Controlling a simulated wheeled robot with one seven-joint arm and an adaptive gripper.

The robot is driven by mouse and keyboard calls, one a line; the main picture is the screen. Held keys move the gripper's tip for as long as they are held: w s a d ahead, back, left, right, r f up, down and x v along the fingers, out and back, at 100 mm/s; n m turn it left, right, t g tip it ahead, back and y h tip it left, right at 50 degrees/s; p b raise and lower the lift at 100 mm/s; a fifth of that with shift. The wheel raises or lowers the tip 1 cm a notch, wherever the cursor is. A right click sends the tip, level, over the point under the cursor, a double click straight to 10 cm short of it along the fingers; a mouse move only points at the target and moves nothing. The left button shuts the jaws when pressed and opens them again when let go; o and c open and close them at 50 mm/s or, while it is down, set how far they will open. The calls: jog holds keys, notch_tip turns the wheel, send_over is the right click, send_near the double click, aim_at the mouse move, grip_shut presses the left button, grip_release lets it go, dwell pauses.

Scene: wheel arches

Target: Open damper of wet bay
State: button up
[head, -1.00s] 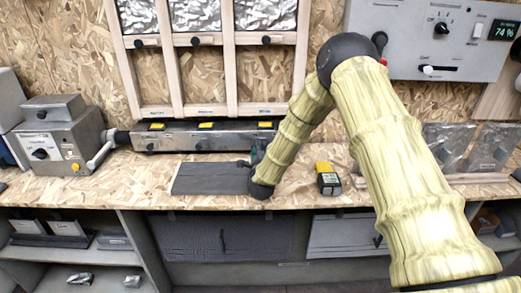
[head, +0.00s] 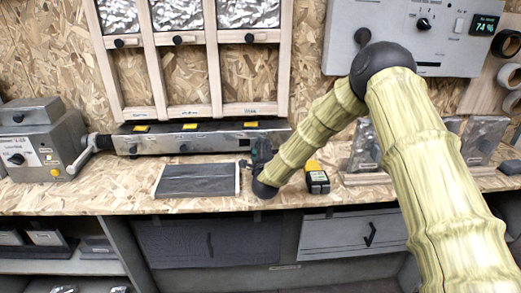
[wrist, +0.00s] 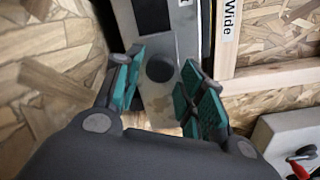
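The grey metal duct (head: 215,139) lies along the wall under a wooden three-bay frame. It has three yellow tabs, such as the right one (head: 251,124), and dark knobs along its front. My gripper (head: 258,152) is by the duct's right part in the head view, partly hidden by my arm. In the wrist view my gripper (wrist: 160,92) is open, with teal pads either side of a metal piece bearing a dark round knob (wrist: 160,68). The pads appear clear of the knob. A label "Wide" (wrist: 228,20) is on the wood nearby. I cannot read a wet label.
Foil panels (head: 177,14) fill the frame's top. A dark grey mat (head: 198,180) and a yellow-black device (head: 316,178) lie on the bench. A crank box (head: 42,145) stands left, a control panel (head: 400,35) hangs right. Foil-covered plates (head: 480,140) stand at right.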

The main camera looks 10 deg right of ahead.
jog(key=shift+a, duration=0.2)
jog(key=s, duration=0.4)
jog(key=s+a, duration=0.1)
jog(key=s, duration=0.7)
jog(key=shift+a, duration=0.15)
